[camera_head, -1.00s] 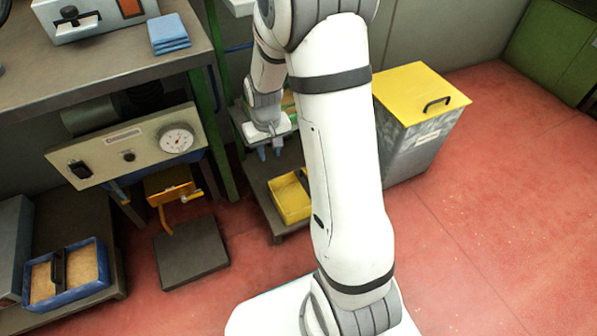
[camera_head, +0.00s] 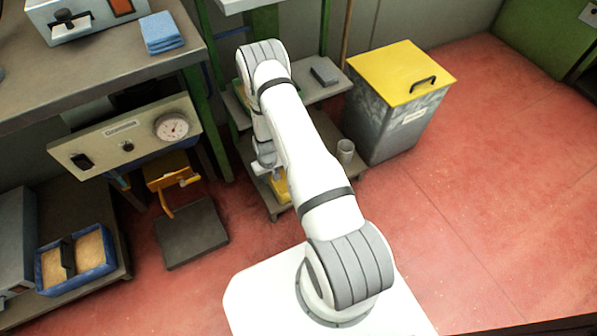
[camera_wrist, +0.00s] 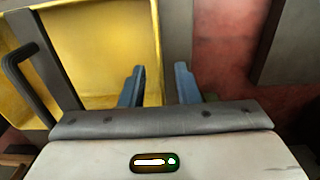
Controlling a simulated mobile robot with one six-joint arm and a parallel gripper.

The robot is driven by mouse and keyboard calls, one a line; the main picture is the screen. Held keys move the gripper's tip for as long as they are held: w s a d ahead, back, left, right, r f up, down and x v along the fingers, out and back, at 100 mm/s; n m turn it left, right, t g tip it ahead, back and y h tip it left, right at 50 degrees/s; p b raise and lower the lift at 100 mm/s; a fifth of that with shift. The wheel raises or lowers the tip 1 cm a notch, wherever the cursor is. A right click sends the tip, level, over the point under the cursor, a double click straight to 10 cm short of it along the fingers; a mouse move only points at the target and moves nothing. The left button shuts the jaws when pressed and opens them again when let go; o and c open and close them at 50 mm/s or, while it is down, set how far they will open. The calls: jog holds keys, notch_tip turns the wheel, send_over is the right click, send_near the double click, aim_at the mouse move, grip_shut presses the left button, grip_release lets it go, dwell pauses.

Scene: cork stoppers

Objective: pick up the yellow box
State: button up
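The yellow box (camera_head: 281,190) is on the lower shelf of the small rack in the head view, mostly hidden behind my arm. In the wrist view the yellow box (camera_wrist: 100,45) fills the upper left, open and empty where it shows, with a dark handle (camera_wrist: 28,75) at its left. My gripper (camera_wrist: 160,86) is open. Its left finger shows against the box's inside and its right finger lies outside the box's right wall. The wall's edge runs between them; I cannot tell how deep the fingers are or whether they touch it.
The grey shelf rack (camera_head: 325,128) carries a grey metal cup (camera_head: 345,151) on the lower shelf and a dark block (camera_head: 324,74) above. A bin with a yellow lid (camera_head: 401,72) stands to the right. A blue tray (camera_head: 92,262) is far left. The red floor at right is clear.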

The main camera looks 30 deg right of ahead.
aim_at(271, 185)
jog(key=f+b, duration=0.1)
jog(key=f, duration=0.1)
jog(key=f+b, duration=0.1)
jog(key=f, duration=0.4)
jog(key=shift+w+b, duration=0.25)
jog(key=shift+b, duration=0.15)
jog(key=shift+c, duration=0.3)
grip_shut()
